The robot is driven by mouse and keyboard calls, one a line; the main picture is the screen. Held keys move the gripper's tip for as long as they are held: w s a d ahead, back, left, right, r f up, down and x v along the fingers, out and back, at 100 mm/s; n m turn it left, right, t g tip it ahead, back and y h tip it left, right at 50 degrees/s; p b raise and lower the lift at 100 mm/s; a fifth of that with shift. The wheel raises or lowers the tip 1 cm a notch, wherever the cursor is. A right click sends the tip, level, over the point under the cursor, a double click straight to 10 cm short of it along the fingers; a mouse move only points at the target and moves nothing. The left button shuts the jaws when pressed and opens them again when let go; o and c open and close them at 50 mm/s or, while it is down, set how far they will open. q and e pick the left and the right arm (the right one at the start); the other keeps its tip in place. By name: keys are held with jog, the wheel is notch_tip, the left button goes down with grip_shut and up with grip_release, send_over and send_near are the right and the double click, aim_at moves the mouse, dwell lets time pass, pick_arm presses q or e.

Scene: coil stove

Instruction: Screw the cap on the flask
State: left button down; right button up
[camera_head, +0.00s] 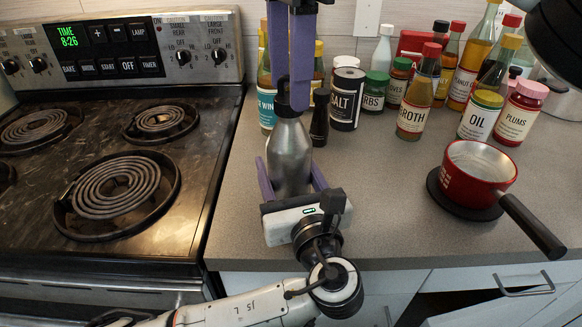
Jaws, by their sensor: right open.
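The silver metal flask (290,158) stands upright at the front of the grey counter. A black cap (283,100) sits at its top, partly covered by a finger; I cannot tell how tightly it sits. My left gripper (291,180) comes from the front, its purple fingers on both sides of the flask's lower body, shut on it. My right gripper (290,92) points down from above, its purple fingers open at the cap. I cannot tell whether they touch the cap.
A coil stove (205,160) is on the left. Behind stand a salt jar (347,97), a black shaker (320,117) and several bottles, including broth (414,105) and oil (480,117). A red saucepan (466,182) is at right. Bare counter lies between flask and saucepan.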

jog(key=shift+f, duration=1)
jog(key=c, duration=1.1)
jog(key=m, duration=0.4)
jog(key=shift+m, duration=0.3)
jog(key=m, duration=0.8)
jog(key=shift+m, duration=0.4)
jog(key=m, duration=0.5)
jog(key=shift+s, duration=0.1)
jog(key=o, duration=1.2)
